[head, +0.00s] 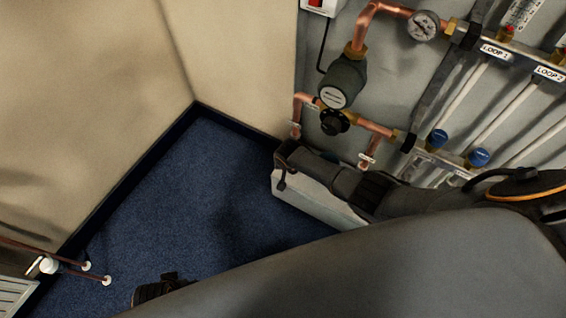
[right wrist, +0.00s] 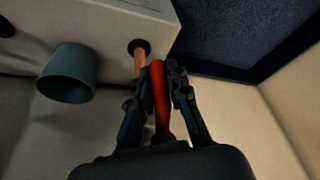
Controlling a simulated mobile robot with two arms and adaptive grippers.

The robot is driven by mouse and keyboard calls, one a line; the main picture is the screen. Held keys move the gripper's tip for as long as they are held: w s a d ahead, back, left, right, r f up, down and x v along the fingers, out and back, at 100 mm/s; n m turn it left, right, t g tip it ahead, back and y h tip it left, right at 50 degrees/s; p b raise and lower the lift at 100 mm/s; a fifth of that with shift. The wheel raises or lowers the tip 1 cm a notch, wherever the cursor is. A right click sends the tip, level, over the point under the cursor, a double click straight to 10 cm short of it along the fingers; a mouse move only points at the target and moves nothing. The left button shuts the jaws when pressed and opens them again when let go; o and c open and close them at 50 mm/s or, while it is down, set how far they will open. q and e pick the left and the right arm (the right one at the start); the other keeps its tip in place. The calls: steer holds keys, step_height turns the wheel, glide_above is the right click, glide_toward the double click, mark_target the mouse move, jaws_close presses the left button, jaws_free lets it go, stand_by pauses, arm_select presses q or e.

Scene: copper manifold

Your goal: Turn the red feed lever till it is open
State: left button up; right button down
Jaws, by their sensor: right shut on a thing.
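The red feed lever (right wrist: 160,100) shows in the right wrist view as a long red handle between the two fingers of my right gripper (right wrist: 164,74). The gripper is shut on it. Just beyond the lever's far end, a copper pipe (right wrist: 140,60) runs to a dark round hole in a white box (right wrist: 112,20). In the head view my right gripper (head: 284,160) is at the white box below the copper pipework, and the lever is hidden there. A dark ridged part, apparently of my left arm, shows at the bottom; its fingers cannot be made out.
Above my right gripper are a pressure gauge (head: 423,25), a dark pump (head: 343,82) and a manifold with blue knobs (head: 479,157). A blue-grey cup-shaped outlet (right wrist: 66,74) hangs left of the lever. Blue carpet (head: 190,190) lies clear left of the box, up to the beige walls.

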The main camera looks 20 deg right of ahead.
stand_by(0.4)
steer(key=c, duration=1.3)
jaws_free()
steer(key=v, duration=1.2)
steer(key=shift+w, duration=0.15)
